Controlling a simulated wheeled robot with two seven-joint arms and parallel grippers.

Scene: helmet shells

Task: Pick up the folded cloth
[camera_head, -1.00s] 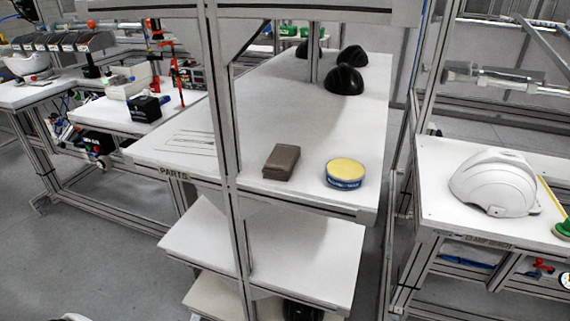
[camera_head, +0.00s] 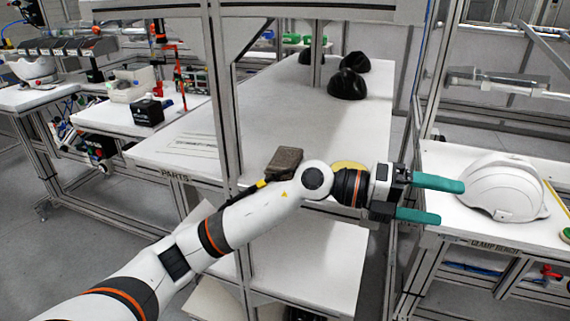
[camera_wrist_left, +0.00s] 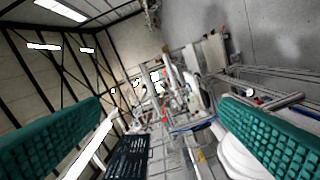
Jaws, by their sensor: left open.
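The folded cloth (camera_head: 284,162) appears to be the small dark brown block lying on the white parts table. My left arm reaches across the head view from the lower left, passing in front of the cloth's lower edge. My left gripper (camera_head: 446,201) is to the right of the cloth, apart from it, with teal fingers spread and empty. It points right towards a white helmet shell (camera_head: 502,187). In the left wrist view the open fingers (camera_wrist_left: 160,130) frame the room, and the cloth does not show. My right gripper is not in view.
A yellow-topped round tin (camera_head: 348,165) sits right of the cloth, mostly hidden by my left wrist. An upright post (camera_head: 222,110) stands before the table. Black helmet shells (camera_head: 347,84) lie at the back. The table's middle (camera_head: 290,115) is clear.

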